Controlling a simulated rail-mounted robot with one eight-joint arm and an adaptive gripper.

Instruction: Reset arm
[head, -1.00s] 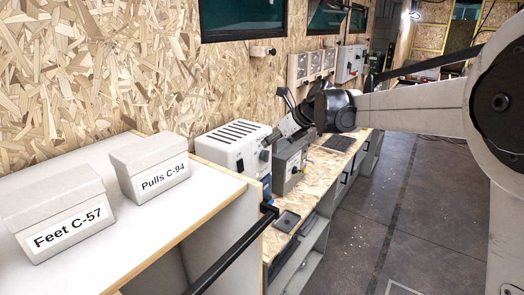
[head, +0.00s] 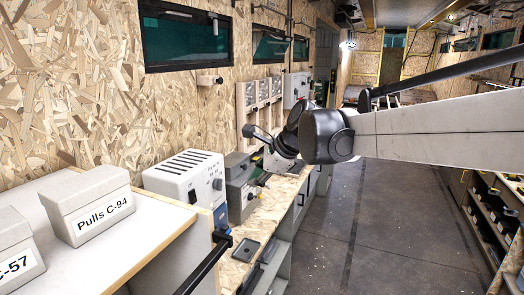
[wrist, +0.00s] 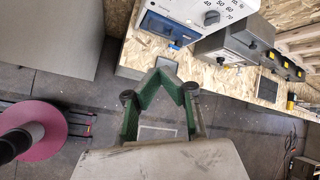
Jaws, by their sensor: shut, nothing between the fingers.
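My gripper (wrist: 162,84) shows in the wrist view with its green fingers drawn together at the tips. It is shut and holds nothing. It hangs in the air, with the floor and the front edge of the OSB workbench behind it. In the head view my arm reaches in from the right, and its wrist end is in front of the workbench (head: 272,212). The fingers cannot be made out there.
A white device with dials (head: 186,178) and a grey device (head: 240,190) stand by the wall. A box labelled "Pulls C-94" (head: 92,205) sits on the white counter (head: 150,225). The concrete floor (head: 385,225) is clear. Shelves with bins (head: 490,215) line the right.

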